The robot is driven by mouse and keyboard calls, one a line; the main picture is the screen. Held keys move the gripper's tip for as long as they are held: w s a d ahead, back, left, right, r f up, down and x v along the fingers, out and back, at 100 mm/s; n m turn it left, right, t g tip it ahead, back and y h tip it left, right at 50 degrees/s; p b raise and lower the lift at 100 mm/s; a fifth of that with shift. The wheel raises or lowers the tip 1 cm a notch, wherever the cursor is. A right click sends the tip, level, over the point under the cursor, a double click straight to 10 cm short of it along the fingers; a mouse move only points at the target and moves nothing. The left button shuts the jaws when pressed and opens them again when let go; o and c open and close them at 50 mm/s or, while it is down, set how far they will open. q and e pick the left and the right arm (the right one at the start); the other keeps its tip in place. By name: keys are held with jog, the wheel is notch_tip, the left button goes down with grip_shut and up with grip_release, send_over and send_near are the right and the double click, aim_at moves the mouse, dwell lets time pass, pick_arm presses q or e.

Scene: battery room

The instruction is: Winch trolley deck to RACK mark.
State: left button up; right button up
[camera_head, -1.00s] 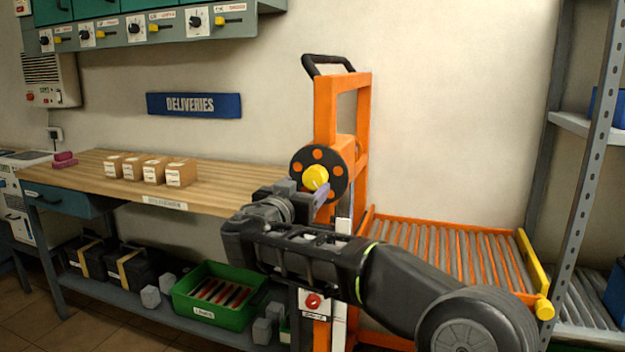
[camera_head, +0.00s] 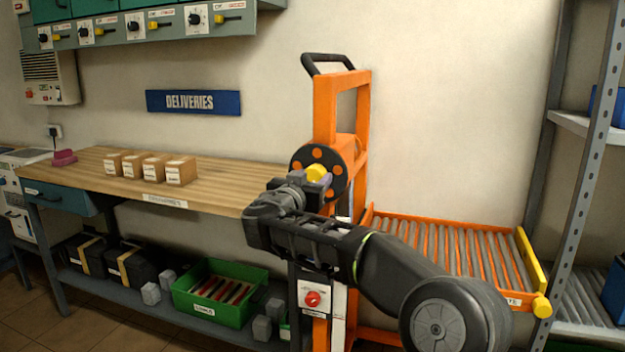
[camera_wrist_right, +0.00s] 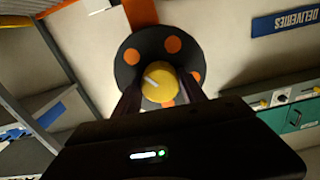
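The orange winch trolley (camera_head: 325,105) stands against the wall, with a black handle on top. Its black winch disc (camera_head: 338,159) has orange dots and a yellow hub knob (camera_head: 316,171); a pale mark shows on the knob (camera_wrist_right: 160,82) in the right wrist view. The orange roller deck (camera_head: 440,222) sits low on the right, with a yellow end bar. My right gripper (camera_head: 318,182) is at the knob, its dark fingers on either side of it. Whether they press on it I cannot tell. No RACK mark can be made out. My left gripper is out of view.
A wooden bench (camera_head: 225,185) with small boxes (camera_head: 180,171) is left of the trolley. A green bin (camera_head: 220,294) sits on its lower shelf. A grey rack (camera_head: 590,140) stands on the right, close to the deck's end. A DELIVERIES sign (camera_head: 194,102) hangs on the wall.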

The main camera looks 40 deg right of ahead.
jog(key=c, duration=0.9)
jog(key=shift+o, duration=0.2)
